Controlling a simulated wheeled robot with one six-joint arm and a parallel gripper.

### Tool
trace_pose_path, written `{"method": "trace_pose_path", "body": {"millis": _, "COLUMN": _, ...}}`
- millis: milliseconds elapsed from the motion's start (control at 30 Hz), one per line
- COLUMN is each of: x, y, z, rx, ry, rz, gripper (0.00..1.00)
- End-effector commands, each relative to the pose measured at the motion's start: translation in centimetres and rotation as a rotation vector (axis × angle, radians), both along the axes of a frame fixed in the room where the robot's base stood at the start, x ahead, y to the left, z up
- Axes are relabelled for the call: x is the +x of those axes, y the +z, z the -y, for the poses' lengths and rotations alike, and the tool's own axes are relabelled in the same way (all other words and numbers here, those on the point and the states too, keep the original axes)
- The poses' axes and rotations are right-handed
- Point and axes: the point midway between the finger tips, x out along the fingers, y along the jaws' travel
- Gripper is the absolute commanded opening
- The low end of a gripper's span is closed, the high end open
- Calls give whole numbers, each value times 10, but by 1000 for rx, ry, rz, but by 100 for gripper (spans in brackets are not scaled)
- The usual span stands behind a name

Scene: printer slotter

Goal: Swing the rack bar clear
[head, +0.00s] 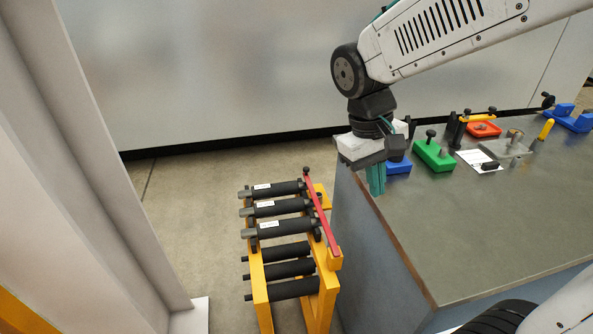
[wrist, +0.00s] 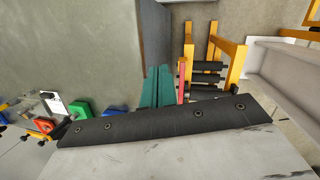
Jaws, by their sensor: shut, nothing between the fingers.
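The red rack bar (head: 319,210) lies along the right side of the yellow rack (head: 259,285), across the ends of the upper black rollers (head: 283,208). It has a dark knob at its far end, and its near end is at a yellow block. My gripper (head: 376,190) is shut and empty, its teal fingers pointing down above the table's left edge, to the right of the bar and apart from it.
A grey-topped table (head: 450,220) stands right of the rack. On it are blue, green (head: 433,155) and red (head: 483,129) fixtures and a white paper (head: 479,161). A pale upright frame (head: 110,180) stands on the left. Open floor lies behind the rack.

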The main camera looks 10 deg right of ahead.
Motion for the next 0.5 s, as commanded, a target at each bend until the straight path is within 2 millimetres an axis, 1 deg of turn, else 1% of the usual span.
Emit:
{"method": "trace_pose_path", "body": {"millis": 33, "x": 16, "y": -8, "z": -4, "rx": -25, "ry": 9, "rz": -10, "gripper": 0}}
{"method": "trace_pose_path", "body": {"millis": 267, "x": 86, "y": -42, "z": -21, "rx": -138, "ry": 30, "rz": 1, "gripper": 0}}
{"method": "trace_pose_path", "body": {"millis": 367, "x": 117, "y": -62, "z": -31, "rx": -187, "ry": 36, "rz": 20, "gripper": 0}}
{"method": "trace_pose_path", "body": {"millis": 500, "x": 160, "y": -94, "z": -47, "rx": -252, "ry": 44, "rz": 60, "gripper": 0}}
